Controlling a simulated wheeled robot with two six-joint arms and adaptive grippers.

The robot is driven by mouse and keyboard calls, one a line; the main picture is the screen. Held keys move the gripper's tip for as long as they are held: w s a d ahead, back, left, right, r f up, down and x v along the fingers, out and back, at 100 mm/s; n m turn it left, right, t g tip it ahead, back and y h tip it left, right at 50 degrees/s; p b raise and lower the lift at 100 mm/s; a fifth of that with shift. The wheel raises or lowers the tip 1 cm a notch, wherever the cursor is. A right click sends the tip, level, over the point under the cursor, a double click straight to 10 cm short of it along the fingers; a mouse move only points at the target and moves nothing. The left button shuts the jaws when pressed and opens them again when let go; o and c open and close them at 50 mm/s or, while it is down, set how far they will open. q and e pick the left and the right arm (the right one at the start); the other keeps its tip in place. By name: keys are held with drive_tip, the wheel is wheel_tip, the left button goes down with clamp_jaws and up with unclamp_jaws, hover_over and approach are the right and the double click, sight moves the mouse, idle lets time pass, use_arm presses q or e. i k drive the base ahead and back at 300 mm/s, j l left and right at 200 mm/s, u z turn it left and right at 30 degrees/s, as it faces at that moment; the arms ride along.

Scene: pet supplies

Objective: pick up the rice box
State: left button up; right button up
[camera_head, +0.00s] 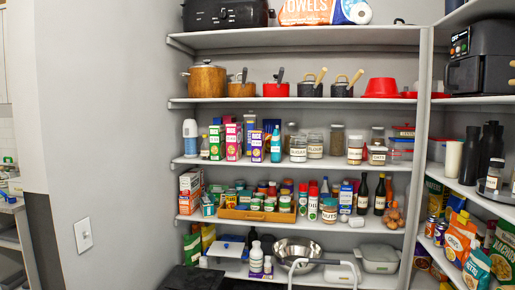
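A red and white box (189,182) stands at the left end of the shelf below. An orange package (459,238) and a teal package (476,269) stand on the lower right shelf, the teal one in front.
Shelves line the back and right walls. A wooden tray (230,213) of jars, bottles, and a steel bowl (298,251) crowd the lower back shelves. Pots, including a copper one (207,79), stand higher up. A black air fryer (480,62) stands upper right.

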sight(258, 134)
drive_tip(key=i+z, duration=0.25)
drive_tip(key=i, duration=1.5)
drive_tip(key=l, duration=0.1)
